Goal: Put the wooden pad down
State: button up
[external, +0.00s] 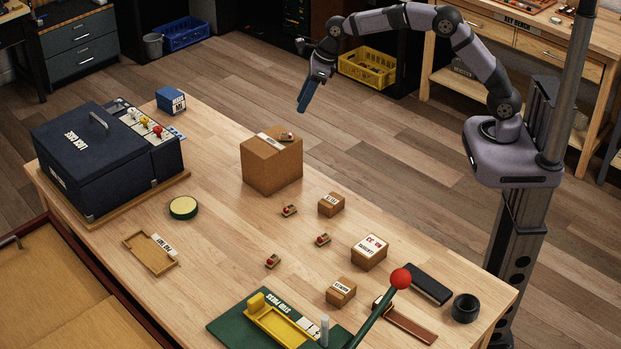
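Several small wooden pads with red tops are in the external view. One wooden pad (286,136) lies on top of the large cardboard box (271,168), beside its white label. Others lie on the table: one pad (289,210) in front of the box, one pad (322,240) farther right, and one pad (272,261) nearer the front. My gripper (302,108) hangs in the air above and behind the box, pointing down, apart from the pad on it. Its fingers are seen edge-on, so their opening is hidden. I see no pad between them.
The wooden table (225,235) has clear room around the pads. Small cartons (369,252) stand at the right. A green press base (235,325) with a red-knobbed lever (401,279) is at the front. A dark case (95,160) and a shallow wooden tray (150,255) are at the left.

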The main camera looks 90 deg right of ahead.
jog(key=s+a+f+m+g, duration=0.1)
jog(key=s+a+m, duration=0.3)
jog(key=s+m, duration=0.8)
jog(key=s+a+f+m+g, duration=0.2)
jog(key=s+a+f+m, duration=0.2)
jog(key=s+m, duration=0.7)
jog(key=s+a+f+m+g, duration=0.1)
jog(key=s+a+f+m, duration=0.2)
jog(key=s+m, duration=0.9)
jog(key=shift+s+a+f+m+g, duration=0.3)
jog(key=shift+a+m, duration=0.2)
jog(key=shift+a, duration=0.35)
jog(key=shift+o, duration=0.5)
jog(key=shift+r, duration=0.1)
jog(key=shift+w, duration=0.1)
